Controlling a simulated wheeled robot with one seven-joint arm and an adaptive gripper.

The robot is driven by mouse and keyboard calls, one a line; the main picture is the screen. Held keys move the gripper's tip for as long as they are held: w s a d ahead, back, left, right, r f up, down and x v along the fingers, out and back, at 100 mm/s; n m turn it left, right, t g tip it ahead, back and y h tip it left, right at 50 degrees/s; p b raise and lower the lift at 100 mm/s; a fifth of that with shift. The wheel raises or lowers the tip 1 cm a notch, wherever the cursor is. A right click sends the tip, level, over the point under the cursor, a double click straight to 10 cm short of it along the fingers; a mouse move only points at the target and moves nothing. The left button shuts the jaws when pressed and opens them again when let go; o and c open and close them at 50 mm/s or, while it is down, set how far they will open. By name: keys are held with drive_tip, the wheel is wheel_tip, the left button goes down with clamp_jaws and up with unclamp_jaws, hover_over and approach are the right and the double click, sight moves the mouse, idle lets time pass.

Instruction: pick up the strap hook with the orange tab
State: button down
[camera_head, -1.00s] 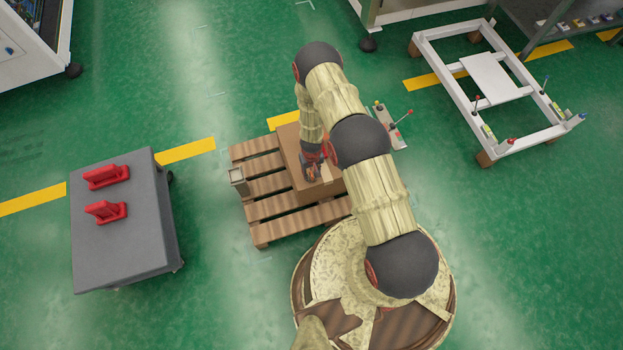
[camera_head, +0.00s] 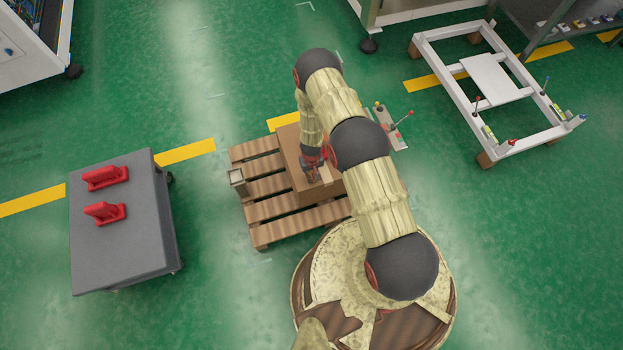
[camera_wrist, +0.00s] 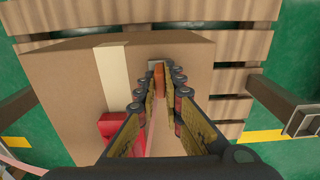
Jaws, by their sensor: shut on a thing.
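My gripper (camera_wrist: 160,72) is shut on the strap hook (camera_wrist: 158,80), whose orange tab shows as a narrow upright strip between the two fingers in the wrist view. A small pale grey piece shows just beyond the fingertips; I cannot tell whether it belongs to the hook. A pinkish strap-like band runs back between the fingers. The fingers are over the brown cardboard box (camera_wrist: 65,85), close to its top edge. In the head view my gripper (camera_head: 313,173) is over the same box (camera_head: 288,142), and the hook is too small to make out.
The box stands on a wooden pallet (camera_head: 268,210). A red object (camera_wrist: 112,124) lies beside my left finger. A grey cart (camera_head: 120,240) with two red handle-like pieces stands at left. A white frame (camera_head: 450,75) stands at right. Green floor is clear between cart and pallet.

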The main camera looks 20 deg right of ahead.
idle(0.5)
drive_tip(key=shift+r+p, duration=0.55)
drive_tip(key=shift+r, duration=0.9)
drive_tip(key=shift+s+a+r, duration=0.15)
drive_tip(key=shift+s+r, duration=0.3)
drive_tip(key=shift+r, duration=0.3)
drive_tip(key=s+a+r, duration=0.3)
drive_tip(key=s+r, duration=0.5)
drive_tip(key=s, duration=0.4)
drive_tip(key=shift+s+a+r, duration=0.15)
drive_tip(key=shift+s+r, duration=0.15)
